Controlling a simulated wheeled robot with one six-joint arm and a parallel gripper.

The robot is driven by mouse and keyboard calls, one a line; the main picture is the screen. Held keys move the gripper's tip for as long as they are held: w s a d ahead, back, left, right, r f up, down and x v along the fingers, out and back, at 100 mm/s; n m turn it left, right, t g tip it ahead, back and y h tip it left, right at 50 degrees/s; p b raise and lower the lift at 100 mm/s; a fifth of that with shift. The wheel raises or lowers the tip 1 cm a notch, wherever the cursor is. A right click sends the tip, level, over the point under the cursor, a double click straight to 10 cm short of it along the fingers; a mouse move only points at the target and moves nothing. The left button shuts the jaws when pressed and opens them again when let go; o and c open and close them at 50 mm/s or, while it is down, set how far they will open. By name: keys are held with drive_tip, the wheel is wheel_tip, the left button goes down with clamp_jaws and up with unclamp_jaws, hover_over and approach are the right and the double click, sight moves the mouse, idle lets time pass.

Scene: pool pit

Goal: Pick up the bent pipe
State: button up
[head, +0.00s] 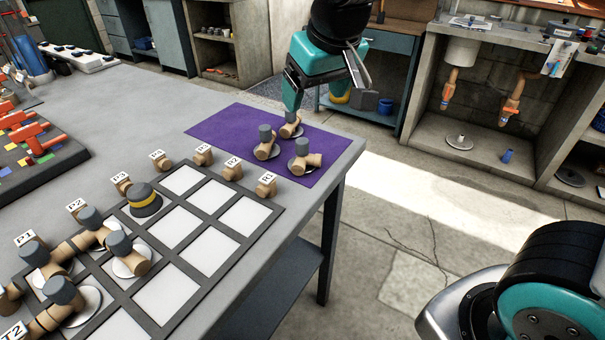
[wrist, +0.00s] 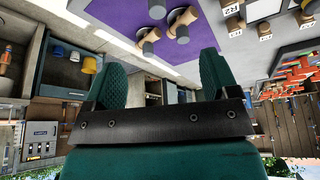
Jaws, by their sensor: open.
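A few short tan pipe pieces with grey caps stand on round discs on the purple mat (head: 230,122). One is at the back (head: 291,125), one at the left (head: 266,148) and one at the front right (head: 303,158). I cannot tell which one is the bent pipe. My gripper (head: 294,97) is open and empty, above the back of the mat, close over the back piece, which it partly overlaps in the head view. In the upside-down wrist view, my gripper's fingers (wrist: 157,75) are spread apart and the pieces (wrist: 149,42) lie beyond them, not between them.
A gridded board (head: 245,205) with white squares and more capped pipe pieces lies left of the mat. Small labelled tan blocks (head: 266,184) line its edge. Red tools (head: 38,145) sit at far left. Shelves (head: 480,100) with hanging pipes stand across the clear floor at right.

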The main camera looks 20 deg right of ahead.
sight(303, 142)
drive_tip(key=x, duration=1)
drive_tip(key=shift+f+b, duration=0.35)
drive_tip(key=shift+f, duration=0.05)
drive_tip(key=shift+d+x, duration=0.15)
drive_tip(key=shift+x, duration=1.2)
drive_tip(key=shift+d+x, duration=0.1)
drive_tip(key=shift+x, duration=1.2)
drive_tip(key=shift+s+f, duration=0.15)
drive_tip(key=shift+s, duration=0.1)
clamp_jaws()
